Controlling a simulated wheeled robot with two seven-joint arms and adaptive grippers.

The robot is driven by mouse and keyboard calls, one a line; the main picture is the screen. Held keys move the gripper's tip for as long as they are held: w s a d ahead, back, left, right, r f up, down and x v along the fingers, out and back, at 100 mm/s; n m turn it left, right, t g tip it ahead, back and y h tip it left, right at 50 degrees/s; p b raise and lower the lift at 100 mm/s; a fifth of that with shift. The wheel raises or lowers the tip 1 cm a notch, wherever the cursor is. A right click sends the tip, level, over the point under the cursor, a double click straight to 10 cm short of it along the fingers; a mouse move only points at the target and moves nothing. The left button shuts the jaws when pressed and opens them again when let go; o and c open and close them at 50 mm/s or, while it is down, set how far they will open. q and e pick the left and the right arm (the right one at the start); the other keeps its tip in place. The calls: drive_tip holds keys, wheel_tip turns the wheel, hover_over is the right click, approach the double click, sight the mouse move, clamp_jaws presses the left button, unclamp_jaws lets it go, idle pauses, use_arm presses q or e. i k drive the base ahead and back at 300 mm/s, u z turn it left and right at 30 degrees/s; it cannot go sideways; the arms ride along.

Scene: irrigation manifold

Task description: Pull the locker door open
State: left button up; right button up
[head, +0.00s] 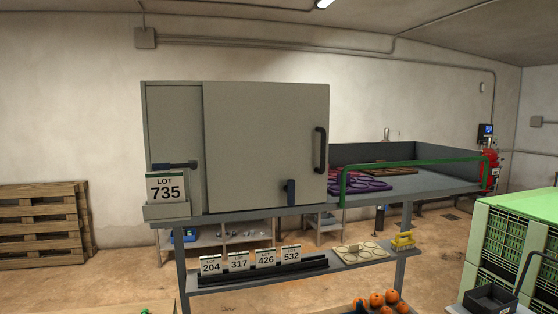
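The locker (174,120) is a grey box standing on the left part of a raised bench. Its wide flat grey door (260,140) faces me and looks closed, with no visible gap. A black vertical bar handle (320,150) is near the door's right edge. A dark blue-black lever (290,192) sits low on the door. Another dark horizontal lever (176,165) is on the narrow left panel, above a card reading LOT 735 (166,187). The locker's inside is hidden. Neither of my grippers is in view.
Right of the locker, the bench (430,182) holds purple rings (367,184) behind a green rail (415,163). A lower shelf has numbered cards (238,262) and a yellow item (402,241). Orange fruit (377,300) is low in front.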

sight(259, 137)
drive_tip(key=z, duration=0.05)
drive_tip(key=k, duration=0.5)
drive_tip(key=u, duration=0.65)
drive_tip(key=i, duration=0.9)
drive_tip(key=z, duration=0.6)
